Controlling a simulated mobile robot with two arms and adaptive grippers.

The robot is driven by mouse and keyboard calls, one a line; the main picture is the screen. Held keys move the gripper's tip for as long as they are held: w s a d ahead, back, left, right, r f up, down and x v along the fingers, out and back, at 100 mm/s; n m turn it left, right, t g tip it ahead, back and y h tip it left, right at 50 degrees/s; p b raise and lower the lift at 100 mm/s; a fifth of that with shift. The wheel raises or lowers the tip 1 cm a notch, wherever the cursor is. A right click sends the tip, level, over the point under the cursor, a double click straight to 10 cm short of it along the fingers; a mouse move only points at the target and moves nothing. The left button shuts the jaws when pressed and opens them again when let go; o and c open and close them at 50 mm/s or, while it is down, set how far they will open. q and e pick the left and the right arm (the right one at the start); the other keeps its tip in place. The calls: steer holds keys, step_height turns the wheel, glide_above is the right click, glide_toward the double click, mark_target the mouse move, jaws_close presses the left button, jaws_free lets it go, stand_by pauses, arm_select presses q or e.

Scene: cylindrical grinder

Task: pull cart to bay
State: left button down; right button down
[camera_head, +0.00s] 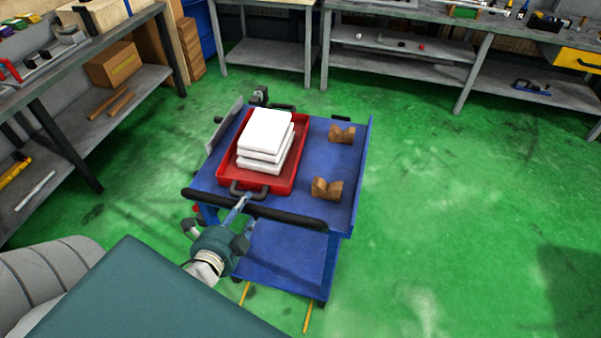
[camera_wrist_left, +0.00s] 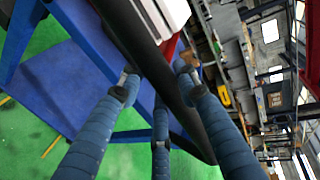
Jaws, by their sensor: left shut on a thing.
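The blue cart (camera_head: 345,205) stands on the green floor in front of me, with an upper deck and a lower shelf (camera_head: 275,262). Its black handle bar (camera_head: 285,215) runs along the near edge and crosses the left wrist view (camera_wrist_left: 180,105) diagonally. My left gripper (camera_head: 241,206) is shut on this bar, left of its middle, with blue fingers around it in the left wrist view (camera_wrist_left: 157,82). A red tray (camera_head: 283,180) on the deck holds stacked white blocks (camera_head: 266,135). Two brown V-notched blocks (camera_head: 327,189) sit to its right. My right gripper is out of view.
Two thin yellow strips (camera_head: 307,316) show on the floor at the cart's near side; I cannot tell whether they mark the bay. A workbench (camera_head: 70,75) stands at left, more benches (camera_head: 400,60) at the back. The floor at right is clear.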

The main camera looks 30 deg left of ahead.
arm_select(q)
steer(key=shift+d+f+b+v, duration=0.15)
steer(key=shift+b+v, duration=0.1)
steer(key=shift+v, duration=0.6)
steer(key=shift+d+f+b+v, duration=0.15)
steer(key=shift+b+v, duration=0.05)
steer(key=shift+v, duration=0.7)
steer(key=shift+d+f+b+v, duration=0.15)
steer(key=shift+b+v, duration=0.1)
steer(key=shift+v, duration=0.6)
steer(key=c, duration=1.4)
jaws_free()
steer(key=shift+r, duration=0.15)
steer(key=shift+o, duration=0.2)
steer(key=shift+d+r, duration=0.1)
steer(key=r+p+v, duration=0.1)
steer(key=p+v, duration=0.1)
steer(key=v, duration=0.7)
steer(key=shift+r, duration=0.4)
steer(key=shift+w+a, duration=0.1)
steer(key=shift+a, duration=0.15)
